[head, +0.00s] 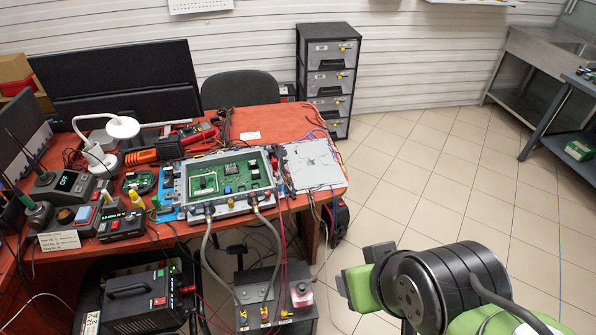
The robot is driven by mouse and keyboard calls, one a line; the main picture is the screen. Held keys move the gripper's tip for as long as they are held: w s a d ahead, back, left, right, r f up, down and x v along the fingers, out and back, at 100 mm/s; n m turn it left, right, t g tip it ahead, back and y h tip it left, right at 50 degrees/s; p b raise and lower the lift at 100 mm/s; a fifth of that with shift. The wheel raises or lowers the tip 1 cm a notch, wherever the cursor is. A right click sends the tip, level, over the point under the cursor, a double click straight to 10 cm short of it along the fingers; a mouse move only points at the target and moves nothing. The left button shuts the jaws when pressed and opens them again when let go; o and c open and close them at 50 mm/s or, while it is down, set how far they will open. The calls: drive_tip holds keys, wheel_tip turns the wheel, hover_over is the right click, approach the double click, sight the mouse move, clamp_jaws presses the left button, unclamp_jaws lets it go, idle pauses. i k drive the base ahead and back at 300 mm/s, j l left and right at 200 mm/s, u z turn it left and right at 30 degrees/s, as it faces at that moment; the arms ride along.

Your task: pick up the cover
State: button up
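A flat, light grey square plate, which looks like the cover (312,164), lies on the right end of the red table (250,122). Thin cables run along its left edge and past its right side. To its left is an open grey housing (229,208) with green circuit boards inside. Two grey hoses (213,262) run down from the housing's front fittings. My gripper (362,279) is at the lower right, in front of the table and apart from the plate. Its green and black end shows, but the finger gap is not clear. Nothing held can be made out.
A coolant unit (277,300) with fittings stands low before the table. Tools, meters, a white lamp (122,127) and a black power supply (140,300) crowd the left. A drawer cabinet (329,75) and chair (240,89) stand behind. The tiled floor at right is clear.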

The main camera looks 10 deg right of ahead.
sight(313, 176)
drive_tip(key=l+u, duration=0.7)
drive_tip(key=k+l+u, duration=0.3)
drive_tip(key=l, duration=0.2)
drive_tip(key=l+u, duration=0.35)
drive_tip(key=k+l+u, duration=0.2)
drive_tip(key=l+u, duration=0.15)
drive_tip(key=i+l+u, duration=0.15)
drive_tip(key=l+u, duration=0.7)
drive_tip(key=l, duration=0.15)
drive_tip(key=l+u, duration=0.4)
drive_tip(key=l, duration=0.15)
drive_tip(key=l+u, duration=0.4)
drive_tip(key=l, duration=0.15)
drive_tip(key=l+u, duration=0.5)
drive_tip(key=l, duration=0.2)
